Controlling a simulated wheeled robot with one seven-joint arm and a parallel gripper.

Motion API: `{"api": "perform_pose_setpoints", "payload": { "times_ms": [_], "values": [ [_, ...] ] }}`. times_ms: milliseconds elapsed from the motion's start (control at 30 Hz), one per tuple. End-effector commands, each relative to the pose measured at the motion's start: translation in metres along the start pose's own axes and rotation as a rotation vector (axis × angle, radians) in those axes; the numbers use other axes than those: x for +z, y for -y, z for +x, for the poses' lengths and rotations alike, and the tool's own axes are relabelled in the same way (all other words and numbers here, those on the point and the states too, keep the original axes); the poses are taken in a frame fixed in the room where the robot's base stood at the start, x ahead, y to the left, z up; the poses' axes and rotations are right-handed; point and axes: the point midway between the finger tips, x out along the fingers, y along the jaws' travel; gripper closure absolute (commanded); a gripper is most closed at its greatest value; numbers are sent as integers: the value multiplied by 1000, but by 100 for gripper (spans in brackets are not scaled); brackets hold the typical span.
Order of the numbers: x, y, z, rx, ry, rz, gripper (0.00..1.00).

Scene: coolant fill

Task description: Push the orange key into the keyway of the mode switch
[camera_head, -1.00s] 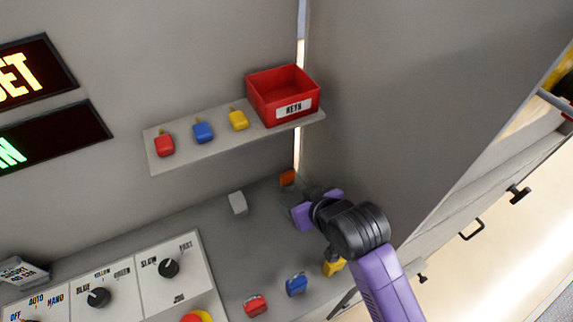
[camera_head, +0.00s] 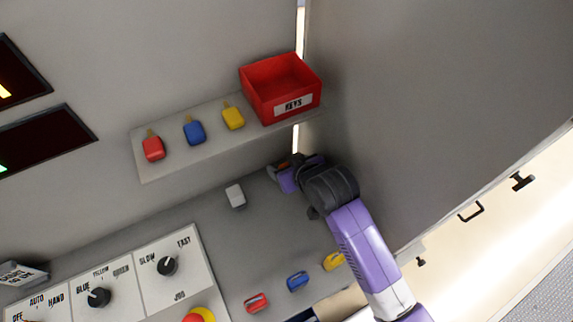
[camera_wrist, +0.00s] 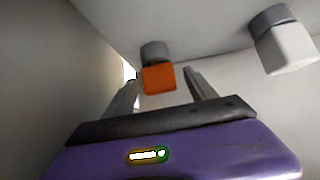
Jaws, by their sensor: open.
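An orange block, which looks like the orange key (camera_wrist: 159,79), shows in the wrist view in front of a short grey cylinder (camera_wrist: 155,51). My gripper (camera_wrist: 161,86) is open, with one finger on each side of the orange block; I cannot tell whether they touch it. In the head view my gripper (camera_head: 283,171) is at the back right of the console, by the side wall, and mostly hides the orange block. The mode switch may be the OFF/AUTO/HAND switch panel (camera_head: 50,300) at the lower left, cut by the frame edge. No keyway is clearly visible.
A white block (camera_head: 235,195) stands left of my gripper. Above is a shelf (camera_head: 165,172) with red, blue and yellow keys and a red KEYS bin (camera_head: 282,88). Red (camera_head: 256,302), blue (camera_head: 297,281) and yellow (camera_head: 333,261) pieces sit along the console front. The side wall is close on the right.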

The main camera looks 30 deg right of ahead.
Motion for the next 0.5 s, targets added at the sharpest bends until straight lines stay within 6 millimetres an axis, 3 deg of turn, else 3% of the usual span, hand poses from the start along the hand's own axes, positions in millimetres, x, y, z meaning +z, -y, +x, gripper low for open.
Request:
{"api": "perform_pose_setpoints", "payload": {
  "times_ms": [200, 500],
  "values": [
    [0, 1, 22, 0, 1, 1, 35],
    [0, 0, 25, 0, 0, 2, 36]
  ]
}}
